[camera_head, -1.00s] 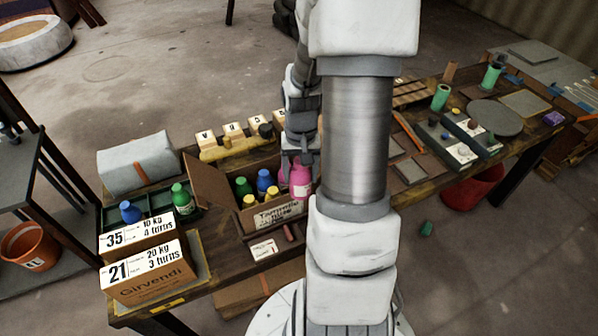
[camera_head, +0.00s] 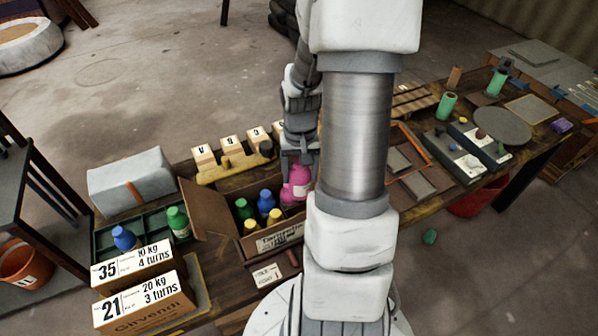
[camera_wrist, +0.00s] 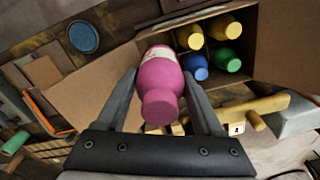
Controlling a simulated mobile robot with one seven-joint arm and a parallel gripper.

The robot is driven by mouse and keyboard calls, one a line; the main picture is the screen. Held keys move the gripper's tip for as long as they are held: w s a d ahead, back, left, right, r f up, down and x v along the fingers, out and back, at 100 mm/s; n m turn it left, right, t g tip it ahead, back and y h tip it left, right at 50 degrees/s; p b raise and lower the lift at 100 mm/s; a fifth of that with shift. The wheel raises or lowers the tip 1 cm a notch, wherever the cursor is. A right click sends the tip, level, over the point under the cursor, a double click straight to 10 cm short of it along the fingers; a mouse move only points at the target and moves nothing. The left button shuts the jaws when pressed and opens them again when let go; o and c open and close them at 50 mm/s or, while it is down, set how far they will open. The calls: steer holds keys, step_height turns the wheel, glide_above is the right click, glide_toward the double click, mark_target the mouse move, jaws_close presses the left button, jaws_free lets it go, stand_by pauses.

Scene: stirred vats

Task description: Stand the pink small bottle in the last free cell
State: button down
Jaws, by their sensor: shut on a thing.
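The pink small bottle (camera_head: 297,183) is in my gripper (camera_head: 299,158), at the right end of the open cardboard box (camera_head: 283,239). In the wrist view the pink bottle (camera_wrist: 165,78) sits between the two fingers of my gripper (camera_wrist: 160,88), its cap end toward the camera. The box holds a green bottle (camera_head: 243,210), a blue bottle (camera_head: 265,203) and two yellow-capped ones (camera_head: 275,216) in cells. In the wrist view they lie right of the pink bottle, which hides part of the box. I cannot tell the height of its base above the box.
Box flaps (camera_wrist: 95,95) stand open beside the bottle. A green tray (camera_head: 103,239) with a blue and a green bottle is to the left, behind labelled cartons (camera_head: 146,303). Lettered blocks (camera_head: 229,147) stand behind the box. My arm hides the table's middle.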

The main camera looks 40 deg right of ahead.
steer(key=shift+f, duration=0.15)
stand_by(0.3)
steer(key=shift+f+b, duration=0.8)
steer(key=shift+f+b, duration=1.1)
steer(key=shift+f, duration=0.3)
steer(key=shift+f, duration=0.1)
steer(key=shift+f+b, duration=0.8)
steer(key=shift+f, duration=0.05)
jaws_free()
steer(key=shift+s, duration=0.1)
